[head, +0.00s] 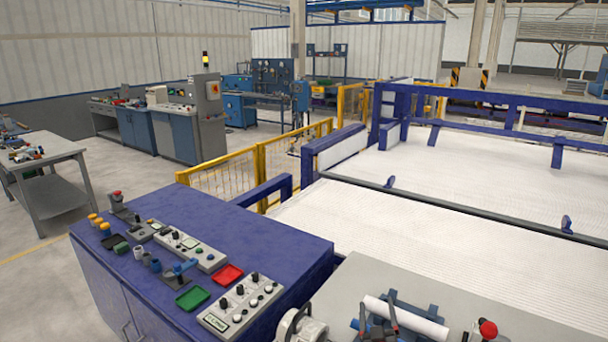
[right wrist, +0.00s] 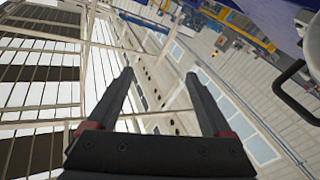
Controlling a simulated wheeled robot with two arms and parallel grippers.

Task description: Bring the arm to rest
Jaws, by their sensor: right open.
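My right gripper (head: 377,300) shows at the bottom of the head view, with its two dark fingers spread apart and pointing up. In the right wrist view, the right gripper (right wrist: 159,74) is open, with nothing between its fingers. A white pipe (head: 425,325) lies on a blue holder (head: 408,299) on the grey tabletop, behind or beside the gripper in the picture. I cannot tell whether the fingers touch the pipe. My left gripper is not in view.
A blue cabinet (head: 215,218) with buttons and small trays stands to the left. A red knob (head: 488,328) sits at the lower right. A blue-framed white conveyor bed (head: 430,215) lies beyond. A yellow fence (head: 270,158) stands behind the cabinet. The wrist camera faces the hall's walls and ceiling.

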